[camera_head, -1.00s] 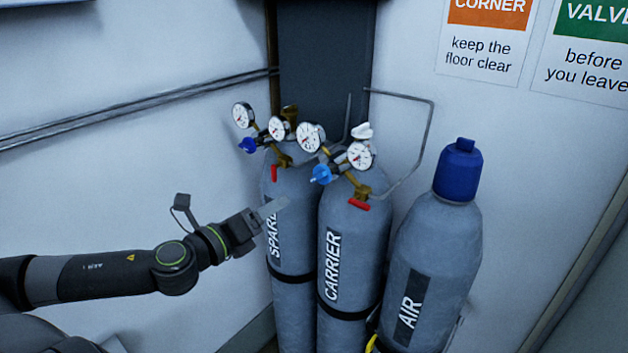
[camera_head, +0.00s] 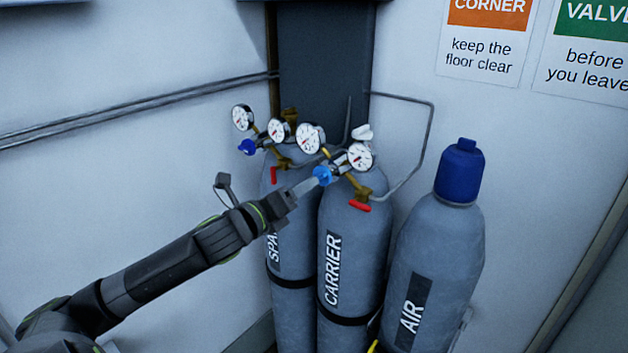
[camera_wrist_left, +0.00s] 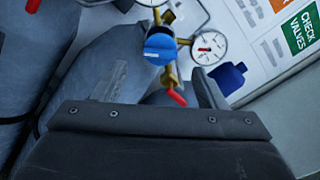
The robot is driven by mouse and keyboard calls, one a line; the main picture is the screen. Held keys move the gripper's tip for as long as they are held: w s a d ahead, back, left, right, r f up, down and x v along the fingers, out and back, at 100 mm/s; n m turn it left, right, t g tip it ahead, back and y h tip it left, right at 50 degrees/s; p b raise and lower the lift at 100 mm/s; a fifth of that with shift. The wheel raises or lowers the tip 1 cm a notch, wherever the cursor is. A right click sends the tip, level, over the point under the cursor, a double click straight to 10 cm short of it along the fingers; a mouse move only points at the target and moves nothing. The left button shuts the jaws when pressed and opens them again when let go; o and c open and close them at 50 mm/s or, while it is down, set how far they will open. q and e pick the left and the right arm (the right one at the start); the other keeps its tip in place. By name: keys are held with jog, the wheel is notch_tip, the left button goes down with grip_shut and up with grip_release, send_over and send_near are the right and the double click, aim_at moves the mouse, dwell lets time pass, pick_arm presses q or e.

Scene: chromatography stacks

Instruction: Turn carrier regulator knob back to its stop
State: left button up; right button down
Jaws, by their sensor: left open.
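The carrier regulator's blue knob (camera_head: 322,175) sits on the brass regulator above the cylinder labelled CARRIER (camera_head: 346,240). In the left wrist view the blue knob (camera_wrist_left: 160,48) is beyond the fingers, between their directions. My left gripper (camera_head: 306,185) has its fingertips right by the knob in the head view; whether they touch it I cannot tell. In the left wrist view the jaws of my left gripper (camera_wrist_left: 158,90) are apart with nothing between them. Two gauges belong to this regulator, one of them at its right (camera_head: 360,156). My right gripper is not in view.
A red valve handle (camera_head: 360,206) is just below the carrier regulator. The SPARE cylinder (camera_head: 289,220) stands left with its own blue knob (camera_head: 247,147). The AIR cylinder (camera_head: 440,235) with a blue cap stands right. A bent grey pipe (camera_head: 428,130) runs along the wall.

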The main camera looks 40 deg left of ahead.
aim_at(320, 177)
pick_arm(q)
jog(key=w+p, duration=0.2)
jog(key=w, duration=0.4)
jog(key=shift+d, duration=0.25)
jog(key=shift+c, duration=0.3)
jog(key=c, duration=0.9)
